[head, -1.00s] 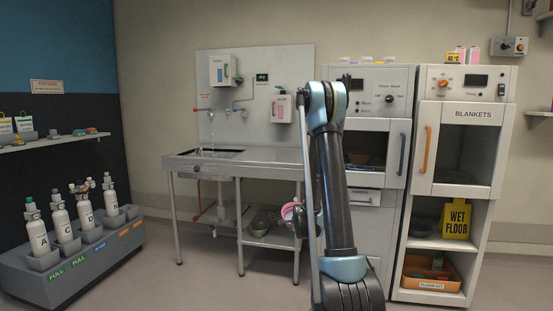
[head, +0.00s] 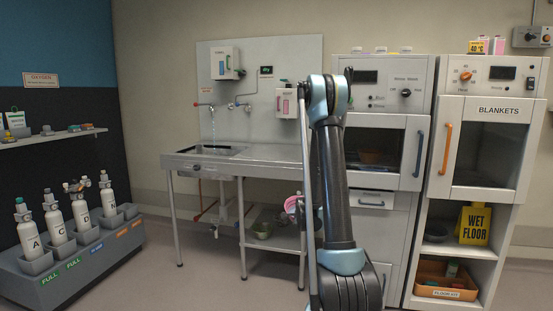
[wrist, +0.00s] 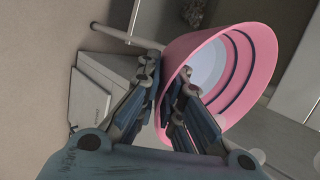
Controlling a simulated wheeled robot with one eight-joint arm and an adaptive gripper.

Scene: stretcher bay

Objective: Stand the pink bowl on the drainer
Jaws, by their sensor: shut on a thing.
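The pink bowl (wrist: 250,40) is large in the wrist view, tipped on its side with its dark-ringed inside showing. My gripper (wrist: 168,88) is shut on its wall, one finger outside and one inside. In the head view a part of the pink bowl (head: 293,204) shows just left of my arm, in front of the sink unit's lower right; my arm hides most of my gripper. The drainer appears to be the flat metal top (head: 272,154) right of the sink basin, above the bowl's height in the picture. Its right end is hidden by my arm.
Water runs from a tap (head: 207,106) into the sink basin (head: 212,151). A green bowl (head: 262,230) sits on the sink unit's lower shelf. White cabinets (head: 480,150) stand at right, a gas bottle rack (head: 85,250) at left. The visible drainer top looks clear.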

